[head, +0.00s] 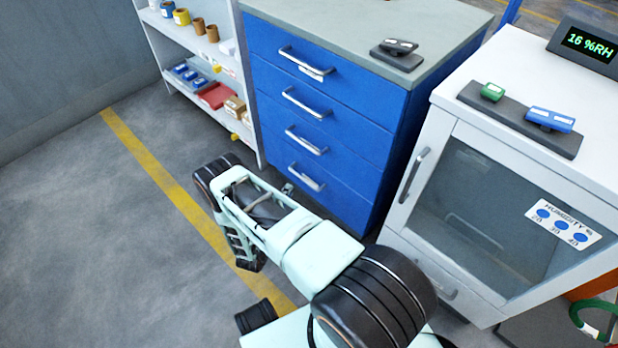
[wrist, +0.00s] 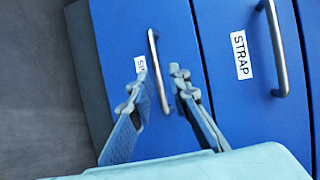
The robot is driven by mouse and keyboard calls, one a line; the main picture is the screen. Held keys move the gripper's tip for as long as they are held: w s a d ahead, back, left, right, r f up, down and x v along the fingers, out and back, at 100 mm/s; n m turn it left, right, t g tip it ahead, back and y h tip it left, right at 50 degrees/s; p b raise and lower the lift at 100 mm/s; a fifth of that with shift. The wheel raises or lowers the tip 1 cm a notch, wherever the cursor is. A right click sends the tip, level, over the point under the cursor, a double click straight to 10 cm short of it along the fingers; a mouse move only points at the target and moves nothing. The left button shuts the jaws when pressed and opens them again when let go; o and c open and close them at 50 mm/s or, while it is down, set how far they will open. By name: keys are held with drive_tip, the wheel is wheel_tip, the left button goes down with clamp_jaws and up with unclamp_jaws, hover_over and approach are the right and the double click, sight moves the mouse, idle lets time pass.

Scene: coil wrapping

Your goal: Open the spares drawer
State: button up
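The blue drawer cabinet (head: 345,95) stands in the upper middle of the head view, its drawers all closed. The bottom drawer (head: 330,195) has a grey bar handle (head: 306,177). In the wrist view the view is turned, and this drawer (wrist: 120,50) is the left one. Its white label (wrist: 140,64) shows only an S and part of a letter; a finger hides the rest. My gripper (wrist: 161,80) is open, its fingertips on either side of the bottom handle (wrist: 153,45). I cannot tell whether they touch it. In the head view my arm mostly hides the gripper.
The drawer above is labelled STRAP (wrist: 241,54). A white glass-door cabinet (head: 448,125) stands close on the right, and a white shelf unit (head: 200,62) on the left. The grey floor (head: 70,240) at the left is clear, with a yellow line (head: 150,170).

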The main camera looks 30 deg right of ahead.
sight(303, 178)
drive_tip(key=shift+m, duration=0.4)
drive_tip(key=w+d+f+b, duration=0.1)
drive_tip(key=d, duration=0.2)
drive_tip(key=w+d+f+b, duration=0.1)
drive_tip(key=w+d, duration=0.1)
drive_tip(key=d, duration=0.1)
drive_tip(key=w+d+f+b, duration=0.1)
drive_tip(key=w+d, duration=0.1)
drive_tip(key=shift+w+d+f+b, duration=0.1)
drive_tip(key=shift+w+d+b, duration=0.05)
drive_tip(key=shift+d+b, duration=0.2)
clamp_jaws()
